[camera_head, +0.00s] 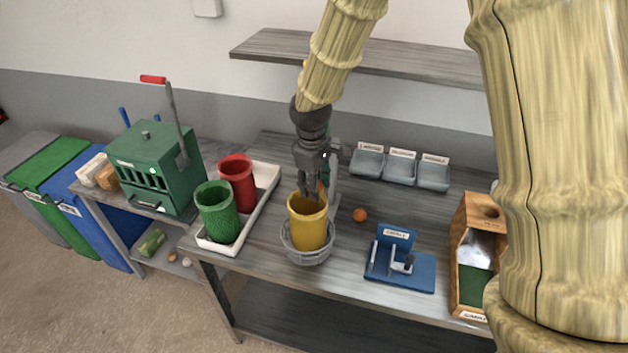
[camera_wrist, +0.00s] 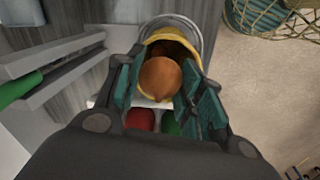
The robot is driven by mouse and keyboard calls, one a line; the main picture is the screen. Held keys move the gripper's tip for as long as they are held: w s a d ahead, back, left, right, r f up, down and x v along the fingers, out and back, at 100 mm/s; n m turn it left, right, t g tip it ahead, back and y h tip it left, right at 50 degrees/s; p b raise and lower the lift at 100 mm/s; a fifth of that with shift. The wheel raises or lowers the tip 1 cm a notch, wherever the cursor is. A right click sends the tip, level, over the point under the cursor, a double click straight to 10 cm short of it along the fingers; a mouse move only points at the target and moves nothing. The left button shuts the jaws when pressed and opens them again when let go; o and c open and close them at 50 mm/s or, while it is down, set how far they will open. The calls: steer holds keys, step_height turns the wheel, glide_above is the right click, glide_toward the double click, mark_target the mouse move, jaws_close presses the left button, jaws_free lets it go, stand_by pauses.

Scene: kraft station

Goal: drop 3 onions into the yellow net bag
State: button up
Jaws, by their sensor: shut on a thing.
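The yellow net bag (camera_head: 307,227) stands upright and open in a round grey wire holder (camera_head: 308,255) on the table. My gripper (camera_head: 311,192) points down over the bag's mouth. In the wrist view my gripper (camera_wrist: 160,85) is shut on a brown onion (camera_wrist: 160,78), with the teal finger pads on either side of it. The yellow bag's rim (camera_wrist: 172,36) shows right beyond this onion. Something brown-orange (camera_wrist: 173,48) shows inside the bag, mostly hidden. One small orange-brown onion (camera_head: 360,215) lies loose on the table to the right of the bag.
A white tray (camera_head: 265,185) with a green net bag (camera_head: 217,212) and a red one (camera_head: 238,182) stands to the left. A blue fixture (camera_head: 405,273), labelled grey bins (camera_head: 400,168) and a wooden box (camera_head: 468,262) stand to the right. A shelf hangs behind.

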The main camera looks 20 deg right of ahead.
steer(key=shift+s+r, duration=0.15)
steer(key=shift+s, duration=0.05)
steer(key=o, duration=0.5)
steer(key=shift+w+a, duration=0.1)
steer(key=o, duration=0.5)
steer(key=shift+w+f, duration=0.35)
steer(key=shift+w, duration=0.1)
steer(key=shift+s+r, duration=0.25)
steer(key=shift+s, duration=0.1)
steer(key=shift+w+r, duration=0.25)
steer(key=shift+r, duration=0.4)
steer(key=r, duration=0.7)
steer(key=s+r, duration=0.1)
steer(key=r, duration=0.2)
steer(key=shift+a+r, duration=0.25)
steer(key=shift+r, duration=0.05)
